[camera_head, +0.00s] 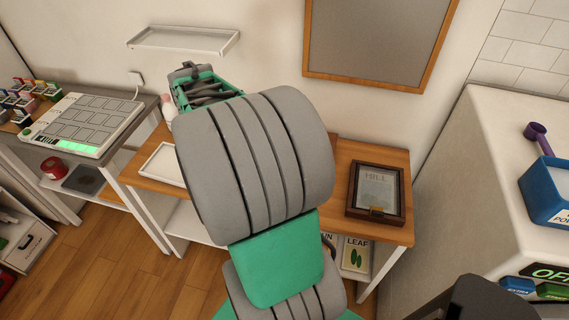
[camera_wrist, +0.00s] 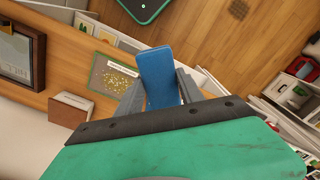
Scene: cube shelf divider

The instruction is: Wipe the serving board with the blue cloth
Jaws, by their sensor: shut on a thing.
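My gripper (camera_wrist: 160,88) is shut on the folded blue cloth (camera_wrist: 158,66) in the wrist view, with one finger on each side. The cloth sticks out past the fingertips. Beyond the left finger, a flat green-edged panel (camera_wrist: 97,80) with a grey face and yellow specks lies by the wooden table's edge; I cannot tell whether it is the serving board. The cloth appears apart from it. In the head view my arm covers the middle of the table and hides the cloth.
The wooden table (camera_head: 388,231) holds a dark-framed picture (camera_head: 377,192) at right and a white tray (camera_head: 160,163) at left. A small brown box (camera_wrist: 70,109) stands on it in the wrist view. A white counter (camera_head: 490,180) is at right, and a wall shelf (camera_head: 183,39) is above.

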